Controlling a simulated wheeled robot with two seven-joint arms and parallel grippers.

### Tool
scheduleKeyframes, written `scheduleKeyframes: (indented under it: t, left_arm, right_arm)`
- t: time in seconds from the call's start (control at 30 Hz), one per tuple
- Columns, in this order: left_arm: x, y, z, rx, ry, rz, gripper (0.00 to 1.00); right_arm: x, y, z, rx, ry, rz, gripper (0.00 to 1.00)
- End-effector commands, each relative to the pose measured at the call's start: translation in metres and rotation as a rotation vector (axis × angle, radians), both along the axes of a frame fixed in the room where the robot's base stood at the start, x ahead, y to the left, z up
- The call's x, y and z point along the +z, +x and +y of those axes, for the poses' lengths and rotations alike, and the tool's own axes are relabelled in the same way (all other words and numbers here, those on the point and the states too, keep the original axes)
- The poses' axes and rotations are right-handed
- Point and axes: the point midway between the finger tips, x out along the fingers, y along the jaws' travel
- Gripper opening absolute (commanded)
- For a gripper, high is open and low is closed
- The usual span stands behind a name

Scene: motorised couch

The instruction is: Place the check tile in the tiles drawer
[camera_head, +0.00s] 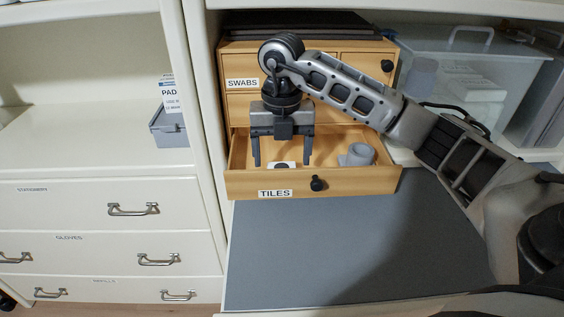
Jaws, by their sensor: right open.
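The tiles drawer (240,186), a wooden drawer labelled TILES with a black knob, is pulled open at the bottom of a small wooden chest. A small white tile with a dark mark (283,165), which looks like the check tile, shows inside the drawer near its front. My right gripper (282,162) points down over the drawer with its two fingers spread apart, one on each side of the tile. Nothing shows between the fingertips above the tile. My left gripper is not in view.
A grey cylindrical piece (357,154) lies in the drawer's right part. A drawer labelled SWABS (242,84) is shut above. A clear bin (460,85) stands right of the chest. The grey mat (310,250) in front is clear.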

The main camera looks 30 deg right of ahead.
Motion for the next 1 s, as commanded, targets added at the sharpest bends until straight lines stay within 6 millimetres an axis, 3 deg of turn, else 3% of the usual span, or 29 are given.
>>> scheduleKeyframes:
  t: [0.23, 0.4, 0.63, 1.0]
  left_arm:
    - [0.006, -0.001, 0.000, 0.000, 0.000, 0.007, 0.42]
    - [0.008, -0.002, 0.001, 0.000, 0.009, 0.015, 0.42]
    - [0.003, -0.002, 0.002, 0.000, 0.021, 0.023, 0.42]
    - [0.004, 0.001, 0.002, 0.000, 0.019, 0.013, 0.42]
  right_arm:
    - [0.060, 0.001, 0.000, 0.001, -0.001, -0.006, 0.77]
    - [0.084, 0.001, 0.000, 0.000, -0.002, -0.003, 0.77]
    - [0.093, 0.000, 0.000, 0.000, 0.001, 0.001, 0.77]
    - [0.087, 0.000, 0.000, 0.001, 0.000, 0.001, 0.77]
